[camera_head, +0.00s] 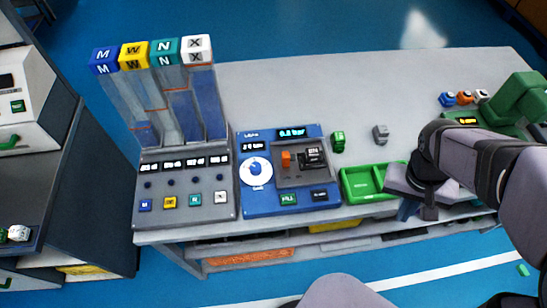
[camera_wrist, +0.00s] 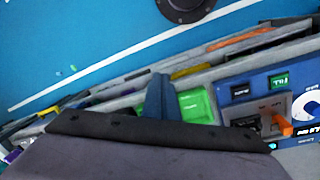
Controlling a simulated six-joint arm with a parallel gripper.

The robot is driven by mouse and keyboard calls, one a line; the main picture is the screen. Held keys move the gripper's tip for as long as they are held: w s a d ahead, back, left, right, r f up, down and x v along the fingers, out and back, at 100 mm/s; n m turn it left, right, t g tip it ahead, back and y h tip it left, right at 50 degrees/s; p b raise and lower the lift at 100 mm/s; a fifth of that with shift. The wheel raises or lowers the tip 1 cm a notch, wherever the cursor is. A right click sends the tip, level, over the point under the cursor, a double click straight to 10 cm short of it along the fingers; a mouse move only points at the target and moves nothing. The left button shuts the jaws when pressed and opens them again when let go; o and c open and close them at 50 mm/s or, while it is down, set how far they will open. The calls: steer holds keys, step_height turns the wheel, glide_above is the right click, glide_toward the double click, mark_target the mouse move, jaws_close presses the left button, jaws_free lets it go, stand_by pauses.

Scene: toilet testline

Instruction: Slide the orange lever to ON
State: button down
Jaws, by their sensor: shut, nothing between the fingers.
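The orange lever (camera_head: 286,160) stands at the left of a grey plate (camera_head: 300,178) on the blue control panel (camera_head: 262,208). A black labelled block (camera_head: 314,157) is right of it; its text is too small to read surely. The lever (camera_wrist: 283,126) also shows at the right edge of the wrist view. My gripper (camera_head: 404,210) is right of the panel, by the green tray at the table's front edge, apart from the lever. In the wrist view my gripper (camera_wrist: 158,96) is shut and empty, its fingers in front of part of the tray.
The green tray (camera_head: 346,190) lies between panel and gripper. A white dial (camera_head: 256,171) is on the panel's left. Clear columns with lettered cubes (camera_head: 196,48) stand further left. A green block (camera_head: 338,141) and a grey block (camera_head: 380,134) sit behind the tray.

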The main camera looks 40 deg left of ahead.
steer(key=a+n+t+h+b, duration=0.1)
steer(key=a+n+t+b, duration=0.15)
steer(key=a, duration=1.85)
steer(key=s+a+n+t+y, duration=0.1)
steer(key=s+a+t, duration=0.1)
steer(key=s+a, duration=0.3)
steer(key=s+a+n+t+y, duration=0.1)
steer(key=s+a, duration=0.5)
steer(key=a, duration=0.6)
steer(key=shift+s+a+r+t+b, duration=0.25)
steer(key=shift+t+b, duration=0.15)
steer(key=shift+t, duration=0.35)
steer(key=shift+w+n, duration=0.1)
steer(key=shift+n, duration=0.15)
